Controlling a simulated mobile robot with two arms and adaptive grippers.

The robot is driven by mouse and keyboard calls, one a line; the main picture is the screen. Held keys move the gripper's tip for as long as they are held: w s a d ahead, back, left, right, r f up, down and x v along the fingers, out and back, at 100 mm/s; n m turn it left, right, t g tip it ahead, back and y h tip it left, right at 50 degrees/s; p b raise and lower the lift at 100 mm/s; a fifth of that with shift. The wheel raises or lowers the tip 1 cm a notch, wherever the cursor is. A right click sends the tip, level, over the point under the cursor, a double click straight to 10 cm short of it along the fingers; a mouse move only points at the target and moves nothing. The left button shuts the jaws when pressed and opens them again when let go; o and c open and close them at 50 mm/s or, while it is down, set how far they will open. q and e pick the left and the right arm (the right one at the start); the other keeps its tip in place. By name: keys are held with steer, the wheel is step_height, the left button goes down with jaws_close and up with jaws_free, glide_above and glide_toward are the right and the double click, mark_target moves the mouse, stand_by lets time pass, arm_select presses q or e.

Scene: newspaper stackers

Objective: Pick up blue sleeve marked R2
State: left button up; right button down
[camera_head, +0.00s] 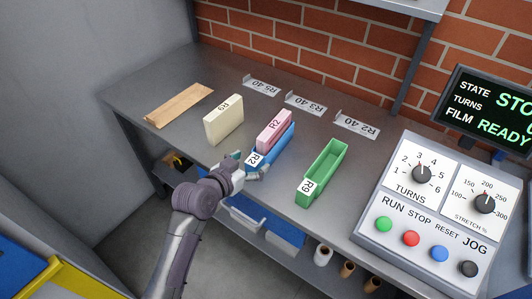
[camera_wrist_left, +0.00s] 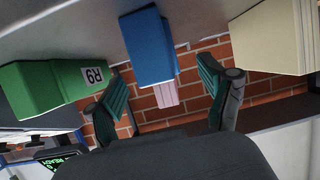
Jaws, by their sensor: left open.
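The blue sleeve marked R2 (camera_head: 281,146) stands on the grey table, its R2 label on the near end. A pink block marked R2 (camera_head: 272,131) sits in it and sticks up above its walls. My left gripper (camera_head: 250,166) is at the sleeve's near, labelled end. In the left wrist view the blue sleeve (camera_wrist_left: 150,48) lies ahead between the two spread fingers of my left gripper (camera_wrist_left: 160,76), with the pink block (camera_wrist_left: 166,96) beyond. The fingers are open and hold nothing; whether one touches the sleeve I cannot tell. My right gripper is out of view.
A cream block marked R9 (camera_head: 223,121) stands left of the sleeve, and an empty green sleeve marked R9 (camera_head: 326,172) right. A brown flat piece (camera_head: 179,104) lies far left. Label holders line the back. A control panel (camera_head: 432,205) stands at right. A lower shelf holds rolls.

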mark_target(258, 156)
arm_select(q)
steer(key=shift+r+x, duration=0.2)
steer(key=shift+x, duration=2.95)
steer(key=shift+d, duration=0.15)
steer(key=c, duration=1.1)
steer(key=shift+r, duration=0.1)
steer(key=shift+c, duration=0.8)
